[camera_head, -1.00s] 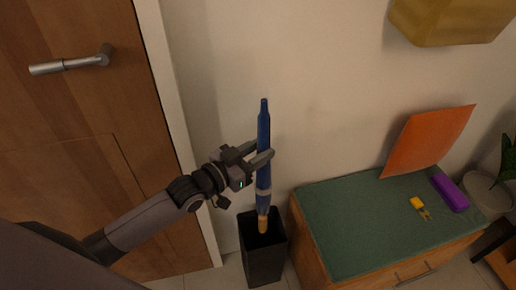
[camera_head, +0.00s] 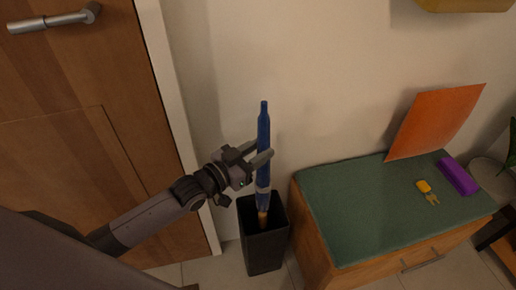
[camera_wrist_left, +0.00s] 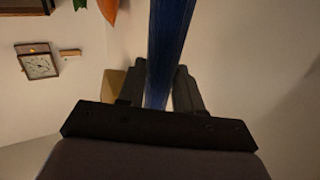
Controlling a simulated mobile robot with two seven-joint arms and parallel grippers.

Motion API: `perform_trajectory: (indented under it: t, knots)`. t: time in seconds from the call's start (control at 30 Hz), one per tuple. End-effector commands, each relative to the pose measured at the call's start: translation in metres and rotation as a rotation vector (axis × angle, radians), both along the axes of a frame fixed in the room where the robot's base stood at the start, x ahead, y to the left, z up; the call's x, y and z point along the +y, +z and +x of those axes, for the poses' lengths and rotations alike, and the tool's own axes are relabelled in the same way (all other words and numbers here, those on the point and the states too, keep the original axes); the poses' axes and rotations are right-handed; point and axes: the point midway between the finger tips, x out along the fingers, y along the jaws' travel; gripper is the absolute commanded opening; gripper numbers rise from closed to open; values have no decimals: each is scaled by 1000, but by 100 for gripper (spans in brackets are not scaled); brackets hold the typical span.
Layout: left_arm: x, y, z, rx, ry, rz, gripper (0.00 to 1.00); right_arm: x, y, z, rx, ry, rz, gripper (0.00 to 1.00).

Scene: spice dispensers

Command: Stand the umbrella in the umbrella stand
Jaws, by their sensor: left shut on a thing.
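The blue umbrella (camera_head: 263,135) is upright, with its orange-brown end (camera_head: 262,218) pointing down. My left gripper (camera_head: 262,157) is shut on its blue shaft, above the grey band. The umbrella's blue length (camera_wrist_left: 168,50) also runs between the fingers (camera_wrist_left: 160,90) in the left wrist view. The black square umbrella stand (camera_head: 264,248) is on the floor below. The umbrella's lower end shows in front of the stand's open mouth and seems to be inside the rim; its tip is hard to make out. My right gripper is not in view.
A bench with a green top (camera_head: 350,215) stands right of the stand. On it are a yellow-tagged key (camera_head: 425,188), a purple case (camera_head: 459,176) and an orange sheet (camera_head: 435,122). A wooden door (camera_head: 70,150) is at the left, the wall close behind.

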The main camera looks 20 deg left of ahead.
Motion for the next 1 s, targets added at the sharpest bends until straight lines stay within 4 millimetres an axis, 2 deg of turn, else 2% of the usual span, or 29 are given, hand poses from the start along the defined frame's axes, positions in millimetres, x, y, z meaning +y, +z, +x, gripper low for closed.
perform_trajectory:
  t: [0.07, 0.17, 0.5, 1.0]
  knots:
    - [0, -8, 0, -4, 0, -2, 0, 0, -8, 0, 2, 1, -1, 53]
    - [0, -16, 0, -4, 0, -2, 0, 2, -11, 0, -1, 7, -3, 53]
    - [0, -42, 1, -4, 0, -2, 0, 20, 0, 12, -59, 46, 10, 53]
    - [-1, -81, 1, -5, 0, -3, 0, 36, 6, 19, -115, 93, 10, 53]
